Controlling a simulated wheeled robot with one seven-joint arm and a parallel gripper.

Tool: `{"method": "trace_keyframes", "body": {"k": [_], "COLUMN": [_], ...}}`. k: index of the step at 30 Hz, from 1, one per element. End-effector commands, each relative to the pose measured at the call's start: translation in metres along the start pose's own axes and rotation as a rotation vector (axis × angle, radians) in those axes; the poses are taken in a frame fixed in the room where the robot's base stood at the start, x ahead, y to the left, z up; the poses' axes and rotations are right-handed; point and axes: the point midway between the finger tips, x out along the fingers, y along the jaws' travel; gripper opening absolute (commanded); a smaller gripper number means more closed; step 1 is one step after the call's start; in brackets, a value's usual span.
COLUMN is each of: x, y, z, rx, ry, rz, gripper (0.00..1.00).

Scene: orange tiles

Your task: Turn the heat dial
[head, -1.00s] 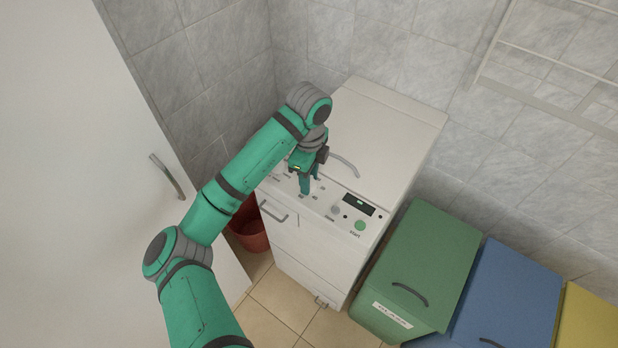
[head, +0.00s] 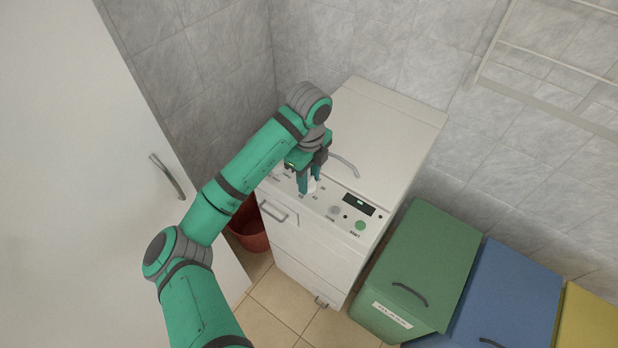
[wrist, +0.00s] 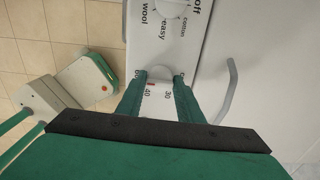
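The heat dial (wrist: 160,73) is a small white round knob on the washing machine's control panel, with numbers such as 30, 40 and 60 around it. My gripper (wrist: 159,77) is over the panel, with one green finger on each side of this dial. The fingers stand apart, with the dial between their tips; whether they touch it is hard to tell. In the head view, my gripper (head: 306,187) comes down on the panel and mostly hides the dial. A second white dial (wrist: 172,7), marked off, cotton, easy and wool, is beyond it in the wrist view.
The white washing machine (head: 385,125) has a display (head: 359,204) and a green start button (head: 360,225) right of my gripper. A green bin (head: 425,255) and a blue bin (head: 515,290) stand to the right. A red bucket (head: 252,237) is at the left.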

Motion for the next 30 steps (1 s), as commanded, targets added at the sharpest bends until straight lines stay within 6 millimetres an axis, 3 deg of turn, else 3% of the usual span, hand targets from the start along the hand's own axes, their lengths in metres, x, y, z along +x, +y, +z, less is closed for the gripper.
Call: {"method": "trace_keyframes", "body": {"k": [2,14,30], "x": [-0.001,-0.006,-0.089], "y": [0.000,0.000,0.000], "z": [0.001,0.000,0.001], "rx": [-0.001,0.000,-0.001], "ry": [-0.001,-0.001,-0.003], "rz": [-0.001,0.000,-0.001], "gripper": [0.50,0.50,0.50]}}
